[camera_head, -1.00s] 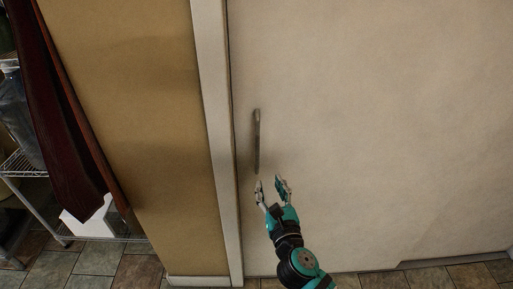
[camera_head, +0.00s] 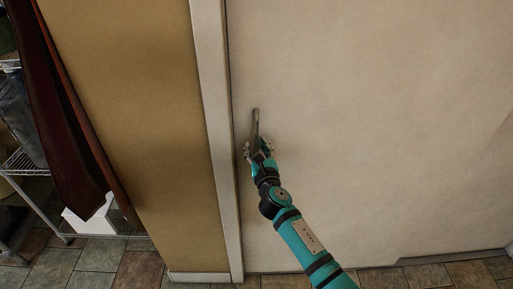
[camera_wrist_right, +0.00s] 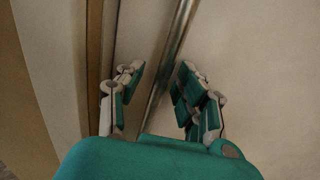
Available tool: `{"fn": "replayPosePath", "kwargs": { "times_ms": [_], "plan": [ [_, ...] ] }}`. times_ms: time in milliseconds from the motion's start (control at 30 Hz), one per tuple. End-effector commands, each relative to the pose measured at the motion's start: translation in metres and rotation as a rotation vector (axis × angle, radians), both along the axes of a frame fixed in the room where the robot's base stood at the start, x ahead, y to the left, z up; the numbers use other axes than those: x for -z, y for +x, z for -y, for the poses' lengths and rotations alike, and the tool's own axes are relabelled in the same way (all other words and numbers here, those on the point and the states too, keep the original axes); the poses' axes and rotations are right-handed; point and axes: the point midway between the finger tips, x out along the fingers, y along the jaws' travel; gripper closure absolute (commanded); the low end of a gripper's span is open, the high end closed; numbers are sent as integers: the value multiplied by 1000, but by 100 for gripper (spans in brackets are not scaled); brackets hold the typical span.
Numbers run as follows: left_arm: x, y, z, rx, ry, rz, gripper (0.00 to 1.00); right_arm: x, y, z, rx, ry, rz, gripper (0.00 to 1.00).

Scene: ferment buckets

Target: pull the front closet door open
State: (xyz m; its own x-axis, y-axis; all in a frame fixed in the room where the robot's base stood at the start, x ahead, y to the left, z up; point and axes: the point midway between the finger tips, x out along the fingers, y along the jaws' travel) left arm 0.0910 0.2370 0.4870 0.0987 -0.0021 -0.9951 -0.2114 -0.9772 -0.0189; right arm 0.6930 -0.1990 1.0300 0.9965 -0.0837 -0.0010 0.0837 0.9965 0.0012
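The closet door (camera_head: 380,130) is a large pale panel filling the right side of the head view, and it looks shut against its white frame. Its vertical metal handle (camera_head: 256,122) is near the door's left edge. My right gripper (camera_head: 259,146) is at the lower part of the handle. In the right wrist view the handle (camera_wrist_right: 172,58) runs between the two spread fingers of my right gripper (camera_wrist_right: 155,90). Gaps show between the handle and the fingers, so they look open around it. My left gripper is not in view.
A white door frame (camera_head: 213,120) and a tan wall (camera_head: 140,130) stand left of the door. Further left hang dark red cloths (camera_head: 65,130) before a wire shelf (camera_head: 25,163) with a white box (camera_head: 90,218). The tiled floor (camera_head: 100,256) is clear below.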

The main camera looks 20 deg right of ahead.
Motion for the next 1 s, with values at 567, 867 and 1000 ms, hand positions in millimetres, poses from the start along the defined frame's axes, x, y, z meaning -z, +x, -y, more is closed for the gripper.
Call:
{"fn": "replayPosePath", "kwargs": {
  "times_ms": [567, 867, 1000],
  "plan": [
    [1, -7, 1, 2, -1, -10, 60, 0, 1, 0, 0, 0, 0, 100],
    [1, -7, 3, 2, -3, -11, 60, 0, 0, 0, -1, -1, 0, 100],
    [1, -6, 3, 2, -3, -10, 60, 1, 0, 0, -1, -1, -1, 100]
  ]
}}
